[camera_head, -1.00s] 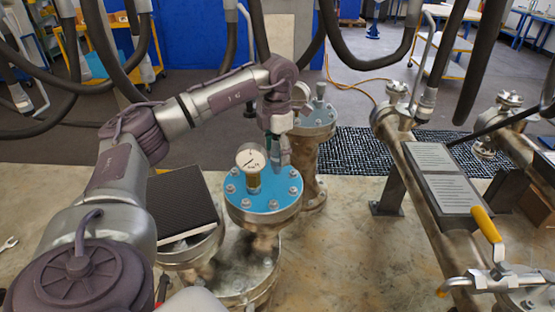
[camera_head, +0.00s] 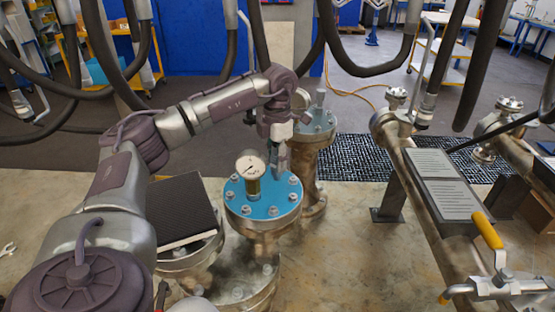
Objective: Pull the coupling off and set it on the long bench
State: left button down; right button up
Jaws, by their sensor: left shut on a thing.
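My left gripper (camera_head: 279,152) points down at the right rear of the blue round flange (camera_head: 262,208). It is shut on a small grey piece, which looks like the coupling. The fingers hide most of it, and I cannot tell whether it still touches the flange. The flange tops a metal vessel and has bolts around its rim. A round white pressure gauge (camera_head: 250,167) stands on it, just left of the gripper. The right gripper is out of view. I cannot make out which surface is the long bench.
A second blue-topped vessel (camera_head: 318,128) stands close behind the gripper. A black ribbed panel (camera_head: 183,210) lies to the left. Pipework with a yellow-handled valve (camera_head: 487,231) stands at right. Thick dark hoses (camera_head: 375,62) hang overhead.

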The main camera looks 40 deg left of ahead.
pick_arm(q)
jog(key=shift+r, duration=0.25)
jog(key=shift+r+p, duration=0.4)
jog(key=shift+p, duration=0.15)
jog(key=shift+r+p, duration=1.2)
jog(key=shift+r, duration=0.25)
jog(key=shift+r+p, duration=0.4)
jog(key=shift+r, duration=0.15)
jog(key=shift+f, duration=0.1)
